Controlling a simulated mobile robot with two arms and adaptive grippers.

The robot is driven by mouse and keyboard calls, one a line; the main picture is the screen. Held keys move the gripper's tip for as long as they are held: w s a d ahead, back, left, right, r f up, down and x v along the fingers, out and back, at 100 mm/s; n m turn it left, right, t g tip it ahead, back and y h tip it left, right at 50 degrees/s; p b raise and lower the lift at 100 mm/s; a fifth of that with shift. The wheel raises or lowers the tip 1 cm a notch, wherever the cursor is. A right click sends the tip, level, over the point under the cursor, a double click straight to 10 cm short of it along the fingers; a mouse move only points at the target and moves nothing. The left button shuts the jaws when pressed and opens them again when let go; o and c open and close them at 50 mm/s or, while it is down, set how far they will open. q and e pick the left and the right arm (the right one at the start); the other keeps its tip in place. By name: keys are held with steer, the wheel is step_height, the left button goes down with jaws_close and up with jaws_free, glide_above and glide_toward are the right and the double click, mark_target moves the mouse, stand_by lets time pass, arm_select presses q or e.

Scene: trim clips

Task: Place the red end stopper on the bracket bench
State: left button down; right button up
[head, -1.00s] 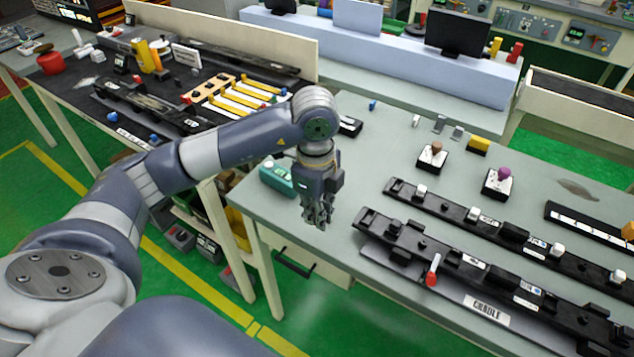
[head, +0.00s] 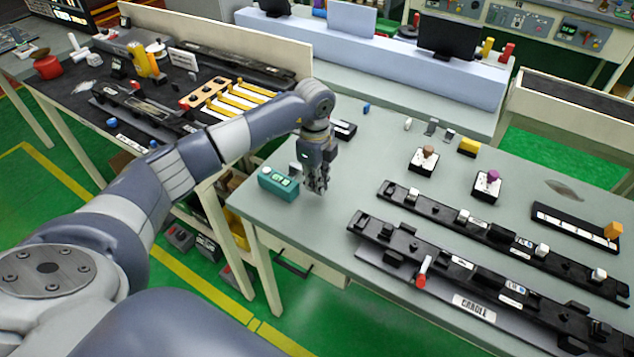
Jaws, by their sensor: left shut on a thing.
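My left gripper (head: 318,187) points down over the left part of the grey-green bench (head: 355,205), just right of a teal box with buttons (head: 279,183). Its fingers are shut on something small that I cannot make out. I cannot pick out the red end stopper for certain. A red-and-white piece (head: 422,272) stands at the front edge of the long black rail (head: 385,235), above a label reading CRADLE (head: 474,308). No sign that I can read names the bracket bench. My right gripper is not in view.
A second black rail (head: 440,205) lies behind the first. A dark-topped table (head: 75,92) with yellow strips and a red cylinder (head: 48,67) is at left.

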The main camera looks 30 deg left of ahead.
arm_select(q)
steer(key=shift+f, duration=0.85)
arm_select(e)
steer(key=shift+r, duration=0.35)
arm_select(q)
steer(key=shift+f, duration=0.1)
steer(key=c, duration=1.7)
jaws_free()
steer(key=shift+r, duration=0.25)
step_height(320, 180, up, 12)
steer(key=b, duration=0.3)
steer(key=shift+a, duration=0.15)
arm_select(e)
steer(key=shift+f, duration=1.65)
arm_select(q)
steer(key=shift+f, duration=0.15)
